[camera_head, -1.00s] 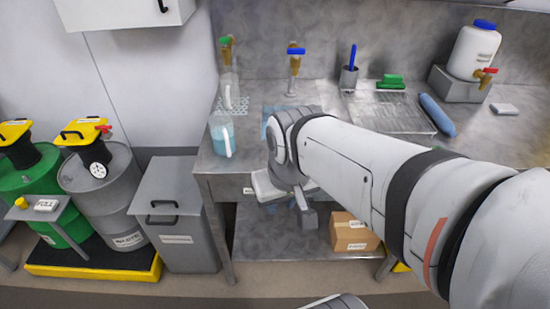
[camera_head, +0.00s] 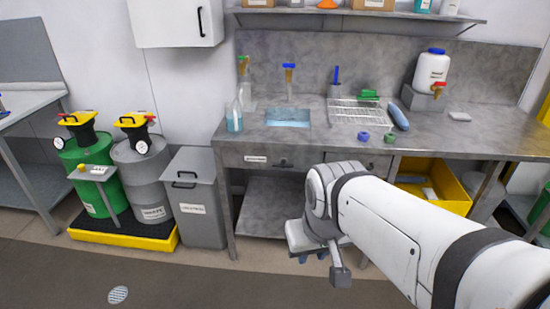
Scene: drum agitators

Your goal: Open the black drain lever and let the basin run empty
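The basin (camera_head: 289,117) is set into the grey steel bench left of the middle and holds blue-tinted water. A blue-handled tap (camera_head: 290,78) stands behind it. A small dark fitting (camera_head: 283,163) shows on the bench front below the basin; it may be the black drain lever, but it is too small to tell its position. My gripper (camera_head: 312,257) hangs in front of the bench, below and to the right of that fitting, apart from it. Its fingers are mostly hidden behind my arm, so I cannot tell whether they are open.
A jug (camera_head: 235,119) of blue liquid stands left of the basin. A wire rack (camera_head: 358,114) and a white jug with a tap (camera_head: 431,70) stand to the right. A grey bin (camera_head: 198,200) and drums on a yellow-edged pallet (camera_head: 120,238) are left. The floor in front is open.

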